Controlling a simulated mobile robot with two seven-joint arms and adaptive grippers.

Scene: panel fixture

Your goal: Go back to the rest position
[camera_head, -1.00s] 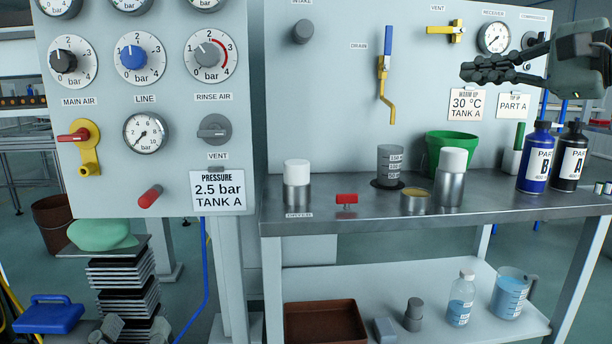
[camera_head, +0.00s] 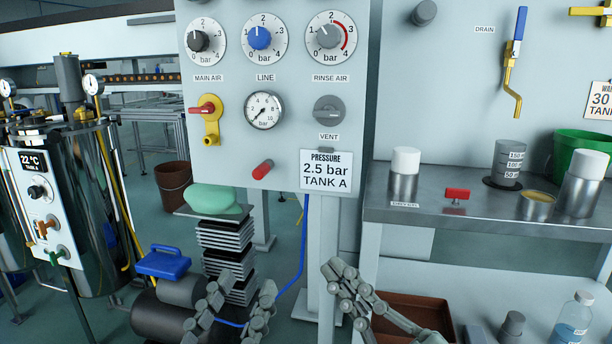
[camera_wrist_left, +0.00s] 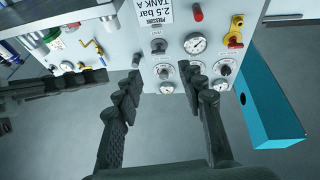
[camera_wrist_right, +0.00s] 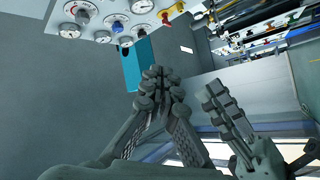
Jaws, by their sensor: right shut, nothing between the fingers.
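My left gripper (camera_head: 241,288) is low in the head view, in front of the stack of dark plates. Its two fingers stand apart with nothing between them. The left wrist view also shows these fingers (camera_wrist_left: 160,74) apart, with the panel beyond. My right gripper (camera_head: 338,272) is low in the middle of the head view, in front of the brown tray on the lower shelf. Its fingers are together and empty, as the right wrist view also shows (camera_wrist_right: 160,76). In that view, part of another gripper (camera_wrist_right: 232,120) is close to its right.
The grey panel (camera_head: 232,165) with knobs and gauges stands ahead. The metal bench (camera_head: 440,213) is at right, above a brown tray (camera_head: 425,308). A steel tank (camera_head: 85,170) is at left.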

